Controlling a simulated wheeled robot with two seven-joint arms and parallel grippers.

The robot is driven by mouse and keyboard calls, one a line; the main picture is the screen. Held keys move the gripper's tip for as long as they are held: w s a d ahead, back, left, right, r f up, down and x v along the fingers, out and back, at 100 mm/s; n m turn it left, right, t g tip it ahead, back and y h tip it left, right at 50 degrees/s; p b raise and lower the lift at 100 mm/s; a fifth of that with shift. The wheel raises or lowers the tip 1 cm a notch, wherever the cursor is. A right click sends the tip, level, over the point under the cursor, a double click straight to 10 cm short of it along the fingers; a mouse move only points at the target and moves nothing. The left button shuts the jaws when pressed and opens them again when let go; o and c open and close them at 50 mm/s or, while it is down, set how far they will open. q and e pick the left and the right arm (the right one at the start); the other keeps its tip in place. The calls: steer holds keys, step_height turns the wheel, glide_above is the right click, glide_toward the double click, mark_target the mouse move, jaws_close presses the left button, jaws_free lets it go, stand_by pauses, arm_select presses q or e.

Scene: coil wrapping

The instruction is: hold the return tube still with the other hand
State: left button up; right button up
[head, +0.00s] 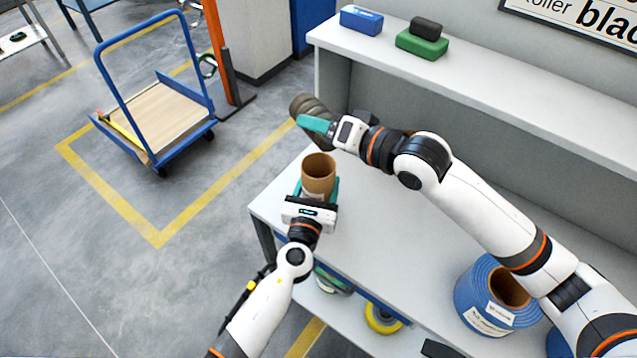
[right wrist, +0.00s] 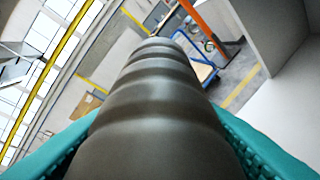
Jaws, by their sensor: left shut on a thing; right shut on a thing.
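A brown cardboard tube (head: 319,166), seemingly the return tube, stands upright with its open end up near the left end of the table (head: 380,225). My left gripper (head: 318,190) is shut around its lower part, with teal fingers on both sides. My right gripper (head: 313,124) is shut on a dark ribbed cylinder (head: 306,104), held in the air above and behind the tube, apart from it. In the right wrist view the ribbed cylinder (right wrist: 155,95) fills the middle between the teal fingers, pointing away. The tube's base is mostly hidden by my left gripper.
A blue roll (head: 480,302) with a cardboard core stands at the table's right. A raised shelf (head: 480,75) runs behind, carrying a blue block (head: 361,20), a green block (head: 421,44) and a black block. A blue cart (head: 160,115) stands on the floor at left. The table's middle is clear.

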steer(key=shift+f, duration=3.8)
steer(key=o, duration=1.1)
steer(key=shift+o, duration=0.2)
steer(key=shift+f, duration=0.15)
steer(key=shift+d+f, duration=0.1)
steer(key=shift+f, duration=0.1)
steer(key=shift+s+d, duration=0.1)
steer(key=r+v, duration=0.1)
steer(key=v, duration=1)
steer(key=shift+s, duration=0.25)
steer(key=shift+d, duration=0.1)
